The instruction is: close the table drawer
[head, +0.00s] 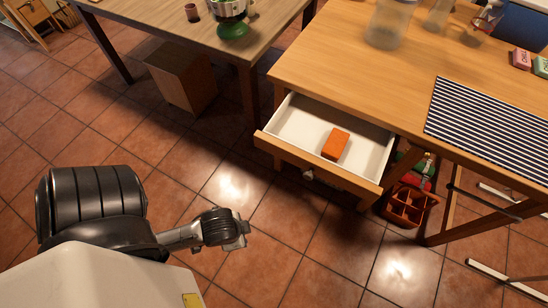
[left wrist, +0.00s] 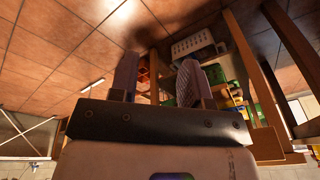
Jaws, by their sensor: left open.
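The table drawer (head: 272,145) is pulled out of the wooden table (head: 330,60) in the head view. Its inside is white, its front is wood, and an orange-red block (head: 336,144) lies in it. A small grey piece, perhaps its handle (head: 308,174), shows under the front. My left arm reaches in from the left and ends over the floor, in front of the drawer and apart from it. In the left wrist view my left gripper (left wrist: 157,72) is open, with its two fingers apart and nothing between them. My right gripper is not in view.
A striped cloth (head: 490,120), glass jars (head: 390,22) and small boxes (head: 522,59) are on the table. A divided red-brown crate (head: 407,207) stands beneath it. A second table (head: 160,15) and a wooden box (head: 182,78) are behind. The floor before the drawer is clear.

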